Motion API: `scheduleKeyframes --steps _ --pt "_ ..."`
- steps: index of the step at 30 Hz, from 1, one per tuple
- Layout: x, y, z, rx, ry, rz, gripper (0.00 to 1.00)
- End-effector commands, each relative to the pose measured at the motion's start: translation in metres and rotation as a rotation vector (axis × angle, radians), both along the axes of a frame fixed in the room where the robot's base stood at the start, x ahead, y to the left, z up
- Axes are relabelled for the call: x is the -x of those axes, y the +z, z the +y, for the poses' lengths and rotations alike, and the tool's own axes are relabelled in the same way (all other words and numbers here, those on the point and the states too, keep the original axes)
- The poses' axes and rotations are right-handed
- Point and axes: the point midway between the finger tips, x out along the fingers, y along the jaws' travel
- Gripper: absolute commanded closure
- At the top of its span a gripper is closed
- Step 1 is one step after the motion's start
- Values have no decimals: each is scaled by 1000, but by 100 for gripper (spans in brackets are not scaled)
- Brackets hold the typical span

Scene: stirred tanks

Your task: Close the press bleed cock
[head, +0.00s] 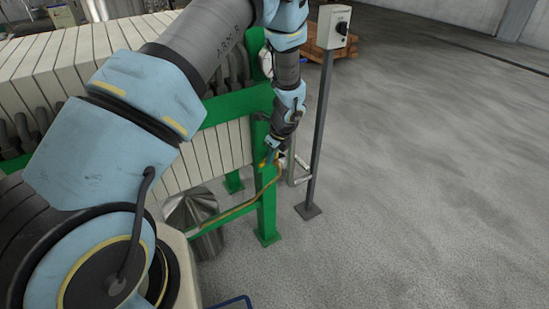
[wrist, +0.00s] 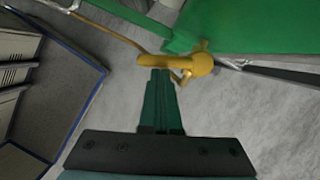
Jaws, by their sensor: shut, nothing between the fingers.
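The press bleed cock shows in the wrist view as a yellow-brass valve body with a lever (wrist: 192,67), in line with a pipe. In the head view it is a small yellow-brass spot (head: 264,163) beside the green leg of the press, partly hidden by my wrist. My gripper (wrist: 160,72) is shut, with its dark green fingers together and nothing between them. The fingertips are at the lower edge of the yellow part, just left of the lever; I cannot tell whether they touch. In the head view my gripper (head: 273,152) points down at the cock.
The green press frame (head: 268,205) stands close beside the cock. A brass pipe (head: 240,209) runs from it to the lower left. A grey post with a switch box (head: 333,27) stands just right. A steel vessel (head: 190,210) is below the press. Open floor lies right.

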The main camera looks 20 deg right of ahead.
Motion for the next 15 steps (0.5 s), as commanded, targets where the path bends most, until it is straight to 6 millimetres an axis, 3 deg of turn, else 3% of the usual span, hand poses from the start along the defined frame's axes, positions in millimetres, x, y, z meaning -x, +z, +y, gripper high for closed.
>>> scheduleKeyframes --steps 15 --pt "-7 0 9 -1 6 -1 100"
